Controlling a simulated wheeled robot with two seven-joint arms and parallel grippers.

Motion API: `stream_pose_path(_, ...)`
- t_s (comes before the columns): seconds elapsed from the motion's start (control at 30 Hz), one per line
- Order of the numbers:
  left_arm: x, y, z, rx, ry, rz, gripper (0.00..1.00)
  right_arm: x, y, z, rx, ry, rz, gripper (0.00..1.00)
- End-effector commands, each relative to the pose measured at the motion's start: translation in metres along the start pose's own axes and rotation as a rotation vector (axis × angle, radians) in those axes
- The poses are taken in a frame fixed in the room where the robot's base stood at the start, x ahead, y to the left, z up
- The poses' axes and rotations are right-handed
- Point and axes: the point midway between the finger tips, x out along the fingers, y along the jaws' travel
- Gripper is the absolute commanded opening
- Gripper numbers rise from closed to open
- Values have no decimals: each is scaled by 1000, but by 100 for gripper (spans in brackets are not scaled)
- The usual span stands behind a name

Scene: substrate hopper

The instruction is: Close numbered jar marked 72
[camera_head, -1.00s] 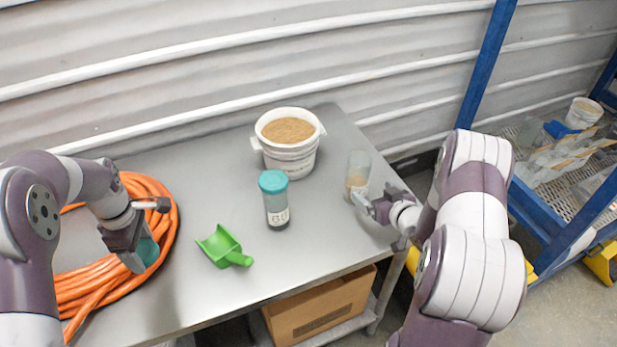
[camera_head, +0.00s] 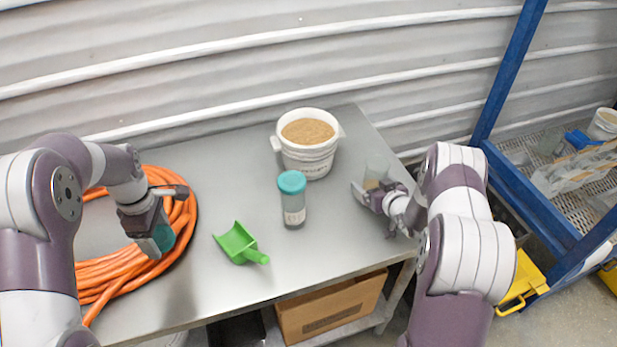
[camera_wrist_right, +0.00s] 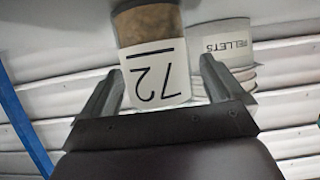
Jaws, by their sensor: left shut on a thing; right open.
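The jar marked 72 (camera_wrist_right: 155,70) shows upside down in the right wrist view, with tan contents and its label between the fingers of my right gripper (camera_wrist_right: 165,85). In the head view the clear jar (camera_head: 376,167) stands at the table's right side, without a visible lid. My right gripper (camera_head: 368,196) is open around or just in front of it; contact cannot be told. My left gripper (camera_head: 155,238) is shut on a teal lid (camera_head: 164,237), held above the orange hose at the left. Another jar (camera_head: 293,208) with a teal lid stands mid-table.
A white bucket of tan pellets (camera_head: 309,165) stands at the back, close to the jars. A green scoop (camera_head: 240,243) lies at the front middle. A coiled orange hose (camera_head: 110,275) covers the left. A blue rack (camera_head: 530,220) stands at the right. The table is clear between hose and scoop.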

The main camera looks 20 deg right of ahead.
Motion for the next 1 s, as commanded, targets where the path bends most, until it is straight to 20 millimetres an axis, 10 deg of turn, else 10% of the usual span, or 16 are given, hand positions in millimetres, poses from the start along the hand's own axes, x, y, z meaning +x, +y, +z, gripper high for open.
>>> stream_pose_path(0.3, 0, 0, 0, 0, 0, 0, 44, 1, 0, 0, 0, 0, 1, 95)
stream_pose_path(0.53, 0, 0, 0, 0, 0, 0, 44, 0, 0, 0, 0, 0, 1, 28)
stream_pose_path(1.0, 7, 0, 0, 0, 0, 0, 44, -6, 1, -19, -3, 6, 2, 28)
